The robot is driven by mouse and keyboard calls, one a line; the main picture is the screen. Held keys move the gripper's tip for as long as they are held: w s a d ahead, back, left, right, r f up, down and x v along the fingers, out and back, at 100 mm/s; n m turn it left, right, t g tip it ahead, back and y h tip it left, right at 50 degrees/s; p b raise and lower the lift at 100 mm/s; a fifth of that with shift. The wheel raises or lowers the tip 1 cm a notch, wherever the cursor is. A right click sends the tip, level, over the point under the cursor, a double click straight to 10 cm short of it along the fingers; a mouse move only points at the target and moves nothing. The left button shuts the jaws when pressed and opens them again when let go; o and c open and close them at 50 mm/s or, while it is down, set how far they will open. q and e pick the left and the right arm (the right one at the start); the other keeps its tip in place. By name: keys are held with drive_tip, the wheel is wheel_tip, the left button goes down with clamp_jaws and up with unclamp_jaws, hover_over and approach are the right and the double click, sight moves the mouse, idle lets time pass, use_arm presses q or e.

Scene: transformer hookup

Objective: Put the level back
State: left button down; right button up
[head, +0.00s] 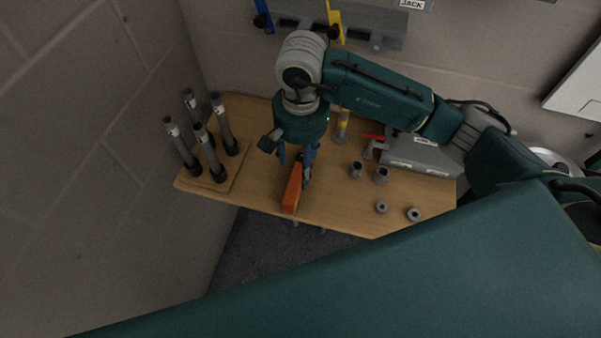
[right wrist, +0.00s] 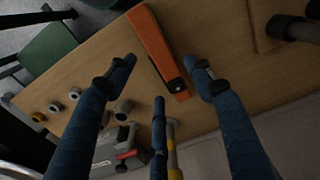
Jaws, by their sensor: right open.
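The level, an orange bar (head: 292,188) with a dark end, lies on the wooden table near its front edge. My right gripper (head: 297,168) points down just over the level's far part. In the right wrist view the gripper's blue fingers (right wrist: 163,66) are spread wide, with the orange level (right wrist: 157,45) showing between them and a gap on each side. The gripper is open and empty. I cannot tell how far the fingertips are above the tabletop. My left gripper is not in view.
A stand with several dark upright rods (head: 207,184) is at the table's left. Several grey fittings (head: 381,175) sit at the right, before a grey case (head: 420,155). A yellow-and-grey tool (head: 342,125) stands behind the gripper. A wall rack (head: 380,25) is at the back.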

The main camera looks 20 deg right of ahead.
drive_tip(key=shift+r+b, duration=0.4)
drive_tip(key=shift+r, duration=1.9)
drive_tip(key=shift+s+f, duration=0.1)
